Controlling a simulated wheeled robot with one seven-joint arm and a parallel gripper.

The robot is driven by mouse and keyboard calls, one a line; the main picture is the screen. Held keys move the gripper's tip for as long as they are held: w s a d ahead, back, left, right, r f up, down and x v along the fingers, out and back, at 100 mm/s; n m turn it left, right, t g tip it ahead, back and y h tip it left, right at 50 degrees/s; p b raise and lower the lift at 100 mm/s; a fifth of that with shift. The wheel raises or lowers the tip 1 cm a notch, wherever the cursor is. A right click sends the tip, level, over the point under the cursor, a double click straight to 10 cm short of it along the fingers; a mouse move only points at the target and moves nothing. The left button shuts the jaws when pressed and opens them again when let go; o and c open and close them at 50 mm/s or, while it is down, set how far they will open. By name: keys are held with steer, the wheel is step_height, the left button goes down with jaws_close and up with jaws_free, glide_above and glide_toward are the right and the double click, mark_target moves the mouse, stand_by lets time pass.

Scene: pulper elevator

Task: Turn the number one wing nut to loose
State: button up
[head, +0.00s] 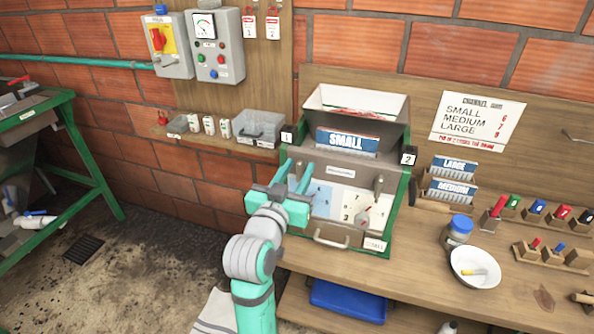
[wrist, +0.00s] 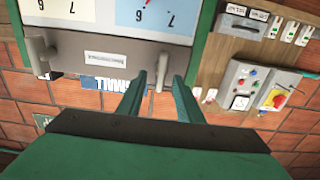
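The number one wing nut is a small grey upright lever on the left of the pulper's front. In the wrist view, the number one wing nut (wrist: 161,74) shows between my fingertips; in the head view my fingers largely hide it. My gripper (head: 298,170) is open, its two fingers (wrist: 160,82) on either side of the nut, with a gap visible on both sides. The number two wing nut (head: 378,186) stands at the right, beside a numbered dial plate (head: 349,210); it also shows in the wrist view (wrist: 38,52).
The green-framed pulper (head: 401,206) carries a SMALL plate (head: 347,142) and number tags 1 (head: 287,137) and 2 (head: 408,156). A front handle (head: 331,240) sticks out below. A jar (head: 457,231) and white bowl (head: 475,268) stand on the bench at right.

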steer(key=shift+c, duration=0.2)
jaws_close()
steer(key=shift+w+a+f+n, duration=0.1)
steer(key=shift+a+f+n, duration=0.15)
steer(key=shift+n, duration=2.7)
steer(key=shift+w+a+f+n, duration=0.1)
steer(key=shift+a+f+n, duration=0.2)
steer(key=shift+n, duration=2.7)
steer(key=shift+w+a+f+n, duration=0.1)
steer(key=shift+a+f+n, duration=0.15)
steer(key=shift+n, duration=2.7)
